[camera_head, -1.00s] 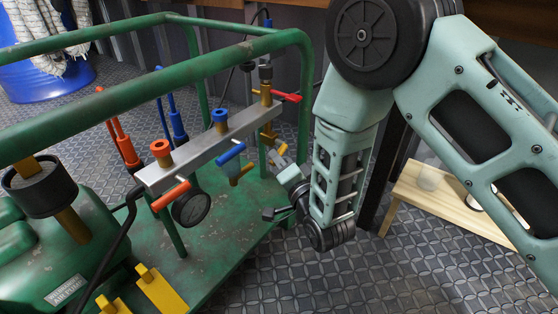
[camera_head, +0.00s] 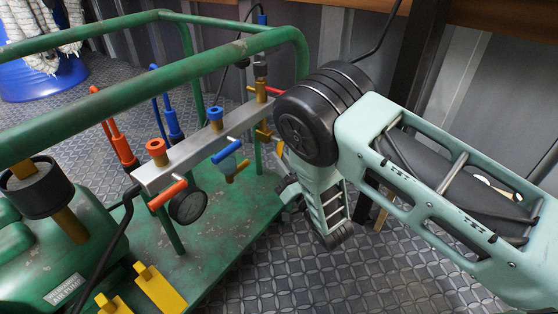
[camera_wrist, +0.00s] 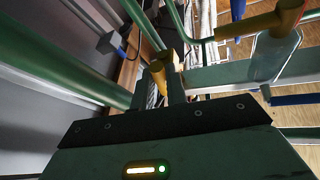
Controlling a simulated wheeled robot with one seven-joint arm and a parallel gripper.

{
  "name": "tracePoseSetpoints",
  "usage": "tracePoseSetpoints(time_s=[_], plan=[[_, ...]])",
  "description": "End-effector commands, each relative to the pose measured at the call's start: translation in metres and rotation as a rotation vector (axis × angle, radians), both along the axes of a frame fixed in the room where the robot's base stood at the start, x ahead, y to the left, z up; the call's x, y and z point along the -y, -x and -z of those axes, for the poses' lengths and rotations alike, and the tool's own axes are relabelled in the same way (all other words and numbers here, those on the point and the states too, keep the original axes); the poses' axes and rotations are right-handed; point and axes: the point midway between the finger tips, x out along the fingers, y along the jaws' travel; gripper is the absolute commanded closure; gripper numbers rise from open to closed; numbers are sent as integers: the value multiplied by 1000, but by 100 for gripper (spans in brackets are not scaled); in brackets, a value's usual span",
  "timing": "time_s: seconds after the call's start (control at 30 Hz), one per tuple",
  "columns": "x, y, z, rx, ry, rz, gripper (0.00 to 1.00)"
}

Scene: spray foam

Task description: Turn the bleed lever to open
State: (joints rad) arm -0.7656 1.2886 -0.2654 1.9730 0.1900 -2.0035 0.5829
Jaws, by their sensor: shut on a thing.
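The steel manifold bar (camera_head: 190,152) on the green frame carries an orange lever (camera_head: 168,195), a blue lever (camera_head: 227,152) and a red lever (camera_head: 275,90) at its far end. The tip of the red lever is hidden behind my arm. A yellow lever (camera_head: 280,148) shows below the far end of the bar, beside my wrist. In the wrist view, my gripper (camera_wrist: 160,88) is shut on a yellow lever (camera_wrist: 160,70), between its two dark fingers. The lever's turn angle is hard to judge. In the head view my arm mostly hides the fingers.
Green frame tubes (camera_head: 150,80) pass above and around the bar, and one (camera_wrist: 75,65) runs close on the left in the wrist view. A round gauge (camera_head: 188,206) hangs under the bar. The patterned floor (camera_head: 330,280) is clear in front.

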Motion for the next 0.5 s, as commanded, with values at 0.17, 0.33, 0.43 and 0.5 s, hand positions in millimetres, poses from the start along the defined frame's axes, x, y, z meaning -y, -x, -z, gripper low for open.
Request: tracePoseSetpoints(time_s=[0.17, 0.33, 0.43, 0.5], plan=[[2, -2, 4, 99, 84, -6, 100], [5, -6, 4, 168, 135, -4, 100], [7, -8, 4, 195, 156, -3, 100], [8, -9, 4, 210, 167, -2, 100]])
